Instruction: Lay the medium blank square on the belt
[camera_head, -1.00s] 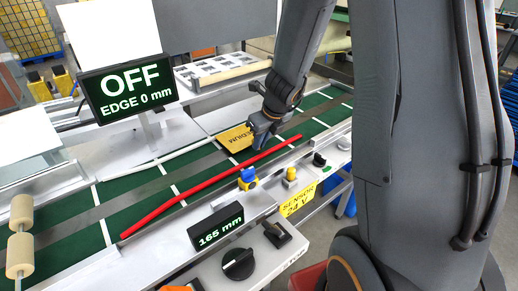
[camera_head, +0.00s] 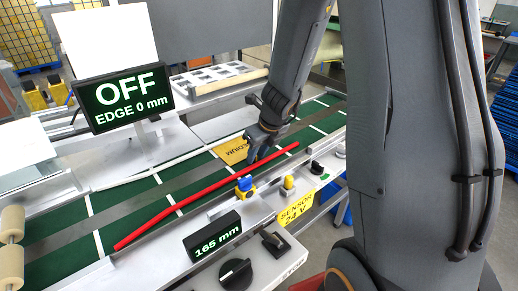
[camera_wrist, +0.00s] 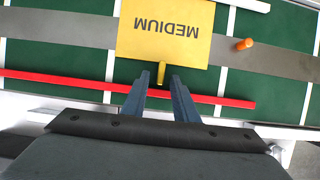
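The medium blank is a yellow square marked MEDIUM (camera_wrist: 185,25). It lies over the green belt (camera_wrist: 275,75) and its grey centre strip, and its near edge runs about parallel to the red rail (camera_wrist: 60,82). The blank also shows in the head view (camera_head: 232,151), partly hidden by my gripper (camera_head: 258,150). In the wrist view my gripper (camera_wrist: 159,84) has its two fingers apart, with the blank's small yellow tab (camera_wrist: 161,72) between the tips and gaps visible on both sides. I cannot tell whether the blank lies fully flat.
A small orange peg (camera_wrist: 243,44) stands right of the blank. A display reads OFF, EDGE 0 mm (camera_head: 125,97); another reads 165 mm (camera_head: 215,237). A blue and yellow sensor (camera_head: 245,187) sits by the red rail. The belt left of the blank is clear.

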